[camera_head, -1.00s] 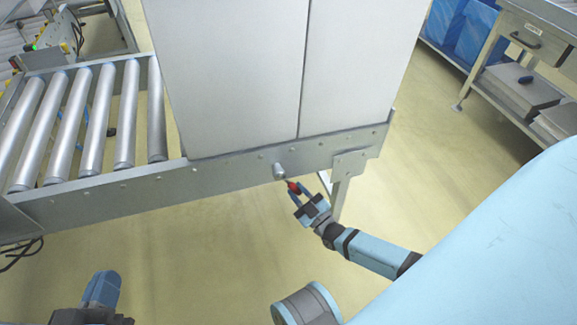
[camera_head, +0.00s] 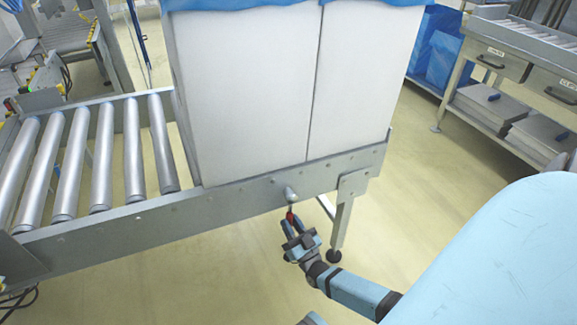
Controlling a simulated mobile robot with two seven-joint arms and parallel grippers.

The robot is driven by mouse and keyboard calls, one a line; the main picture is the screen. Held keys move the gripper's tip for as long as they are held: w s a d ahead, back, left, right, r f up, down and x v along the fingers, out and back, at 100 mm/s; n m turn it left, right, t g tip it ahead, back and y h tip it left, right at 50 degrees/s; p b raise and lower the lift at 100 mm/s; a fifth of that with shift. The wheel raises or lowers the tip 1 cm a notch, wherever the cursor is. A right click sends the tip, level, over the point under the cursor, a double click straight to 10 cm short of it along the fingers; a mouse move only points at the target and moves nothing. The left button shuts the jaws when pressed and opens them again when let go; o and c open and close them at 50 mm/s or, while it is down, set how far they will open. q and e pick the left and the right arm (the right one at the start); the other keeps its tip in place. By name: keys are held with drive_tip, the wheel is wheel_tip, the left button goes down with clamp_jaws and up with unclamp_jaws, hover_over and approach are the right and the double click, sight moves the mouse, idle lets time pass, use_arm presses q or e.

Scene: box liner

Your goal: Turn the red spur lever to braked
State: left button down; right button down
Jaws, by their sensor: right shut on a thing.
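The red spur lever (camera_head: 290,215) hangs from a grey pivot (camera_head: 291,195) on the side rail of the roller conveyor, below the white boxes. Its red end points almost straight down. The fingers hide part of the handle. My left gripper is out of view.
The conveyor's steel rail (camera_head: 150,216) runs from lower left to the bracket. Two tall white boxes (camera_head: 245,95) stand on it. A conveyor leg (camera_head: 341,225) is close right of my right gripper. A workbench (camera_head: 520,60) stands at the far right. Floor in front is clear.

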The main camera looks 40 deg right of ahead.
sight(289, 211)
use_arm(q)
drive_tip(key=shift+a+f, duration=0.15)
use_arm(e)
drive_tip(key=shift+w+a, duration=0.1)
drive_tip(key=c, duration=1)
unclamp_jaws()
drive_tip(key=shift+r, duration=0.15)
wheel_tip(289, 211, up, 4)
drive_tip(key=p, duration=0.2)
drive_tip(key=shift+r+p, duration=0.2)
drive_tip(key=shift+p, duration=0.1)
wheel_tip(289, 211, up, 14)
drive_tip(key=p, duration=0.6)
drive_tip(key=shift+r, duration=0.15)
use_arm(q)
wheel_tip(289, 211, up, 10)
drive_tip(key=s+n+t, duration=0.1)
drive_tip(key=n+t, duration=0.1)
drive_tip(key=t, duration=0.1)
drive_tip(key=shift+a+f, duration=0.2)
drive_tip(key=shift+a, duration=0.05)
use_arm(e)
drive_tip(key=shift+r, duration=0.5)
